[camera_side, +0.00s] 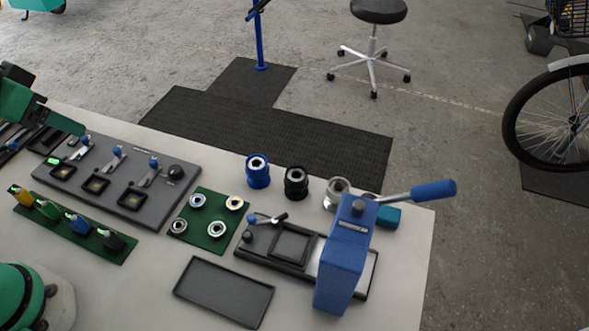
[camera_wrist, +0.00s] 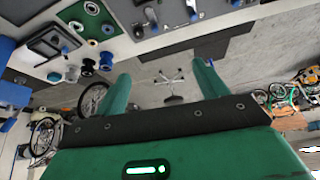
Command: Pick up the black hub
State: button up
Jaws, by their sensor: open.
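The black hub (camera_side: 296,182) stands upright on the pale table near its back edge, between a blue hub (camera_side: 258,170) on its left and a silver hub (camera_side: 336,192) on its right. In the wrist view the black hub (camera_wrist: 88,67) is small, left of my fingers and apart from them. My gripper (camera_wrist: 163,80) is open and empty, with its two green fingers spread wide. In the side view my gripper (camera_side: 62,120) shows only partly at the left edge, above the table and far left of the hub.
A blue press (camera_side: 342,262) with a lever stands right of the hubs. A green mat with several rings (camera_side: 208,247), a black tray (camera_side: 223,291) and a grey fixture board (camera_side: 125,208) lie on the table. A stool (camera_side: 378,12) stands on the floor behind.

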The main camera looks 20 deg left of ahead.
jog(key=w+d+f+m+h, duration=0.1)
jog(key=w+d+f+m, duration=0.15)
jog(key=w+d, duration=0.5)
jog(key=m+h, duration=0.3)
jog(key=m, duration=0.6)
send_over(293, 177)
jog(key=s+a, duration=0.2)
jog(key=s, duration=0.1)
notch_tip(293, 177, down, 14)
jog(key=shift+w+f, duration=0.2)
jog(key=shift+f, duration=0.1)
jog(key=shift+x, duration=1.15)
jog(key=shift+x, duration=2.55)
jog(key=shift+s+a+f, duration=0.1)
